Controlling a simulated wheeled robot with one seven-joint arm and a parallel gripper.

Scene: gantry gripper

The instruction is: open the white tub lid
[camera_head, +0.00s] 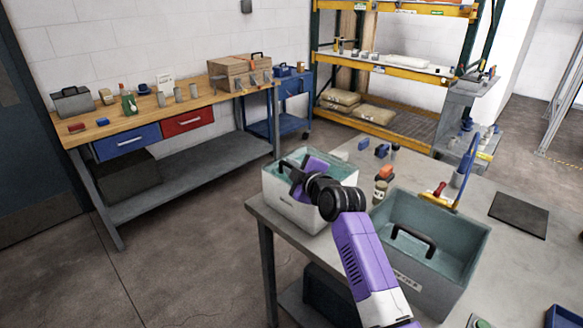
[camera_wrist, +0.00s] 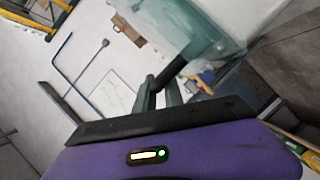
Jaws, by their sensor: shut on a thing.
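The white tub (camera_head: 293,214) stands at the near left corner of the grey table. Its translucent teal lid (camera_head: 338,172) shows at the tub's top, partly hidden by my gripper; I cannot tell whether it is seated or raised. My purple and black gripper (camera_head: 293,178) is over the tub's left part. In the wrist view my gripper's fingers (camera_wrist: 160,96) are closed around a black bar-like handle (camera_wrist: 173,70), which meets the teal lid (camera_wrist: 190,28). The grip itself is mostly hidden in the head view.
A larger grey-teal bin (camera_head: 462,262) with a black handle (camera_head: 414,240) stands right of my arm. A black mat (camera_head: 519,214) lies farther right.

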